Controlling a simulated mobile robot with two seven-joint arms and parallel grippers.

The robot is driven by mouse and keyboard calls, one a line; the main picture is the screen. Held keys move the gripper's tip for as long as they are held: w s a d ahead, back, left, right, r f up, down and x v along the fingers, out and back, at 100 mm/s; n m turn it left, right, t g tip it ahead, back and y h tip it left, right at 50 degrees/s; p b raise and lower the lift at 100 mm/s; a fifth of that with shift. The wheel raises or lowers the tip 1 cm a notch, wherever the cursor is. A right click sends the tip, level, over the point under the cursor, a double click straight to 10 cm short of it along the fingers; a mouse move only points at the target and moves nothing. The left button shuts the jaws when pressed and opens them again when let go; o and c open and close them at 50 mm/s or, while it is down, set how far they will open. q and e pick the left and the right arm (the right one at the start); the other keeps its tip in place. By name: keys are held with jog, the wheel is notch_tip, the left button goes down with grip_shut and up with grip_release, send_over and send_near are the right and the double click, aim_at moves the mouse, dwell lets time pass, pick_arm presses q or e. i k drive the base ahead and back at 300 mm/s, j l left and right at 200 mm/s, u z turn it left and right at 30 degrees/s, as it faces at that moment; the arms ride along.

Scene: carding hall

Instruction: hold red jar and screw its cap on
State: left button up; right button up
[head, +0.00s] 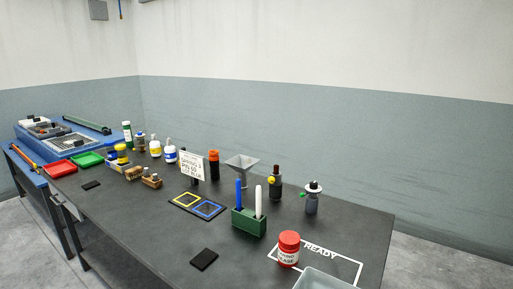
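The red jar (288,262) stands upright on the dark table at the front right, at the left part of a white outlined area marked READY. It has a white label with dark lettering on its front. A round red top, which looks like its cap (289,237), sits on it. I cannot tell whether this cap is screwed tight or only resting. No separate loose cap shows. Neither of my grippers is in view.
A pale grey bin (328,281) is close in front of the jar, cut by the lower edge. A green block (249,223) with blue and white sticks stands behind left. A black pad (204,259) lies further left. Several bottles and a funnel (242,165) stand behind.

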aim_at(287, 258)
jog(key=j+z, duration=0.3)
jog(key=j, duration=0.2)
jog(key=j+z, duration=0.25)
jog(key=j, duration=0.2)
jog(key=k+j+z, duration=0.15)
jog(key=j+z, duration=0.15)
jog(key=j, duration=0.15)
jog(key=k+j+z, duration=0.15)
jog(key=j+z, duration=0.15)
jog(key=j, duration=0.15)
